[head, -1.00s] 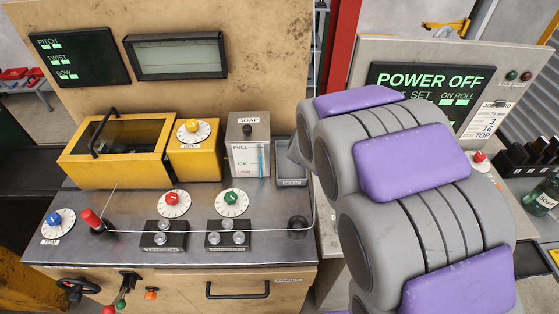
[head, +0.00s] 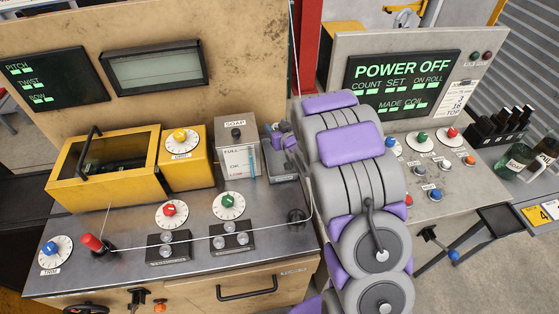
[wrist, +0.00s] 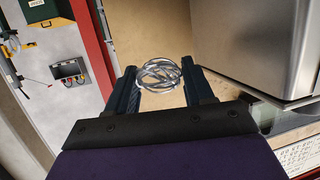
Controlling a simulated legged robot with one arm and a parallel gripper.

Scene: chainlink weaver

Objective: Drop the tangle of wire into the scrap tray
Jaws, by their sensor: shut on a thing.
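The tangle of wire (wrist: 159,74) is a loose ball of silvery loops in the wrist view. It sits between the two dark fingers of my gripper (wrist: 160,87), which is shut on it. In the head view my gripper (head: 278,137) is small and partly hidden by my arm, just right of the soap box and above the grey scrap tray (head: 283,170). The tray is partly covered by my arm, with its front side showing. I cannot make out the tray in the wrist view.
The grey soap box (head: 240,158) stands close left of the tray. The power-off console (head: 405,85) stands to the right.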

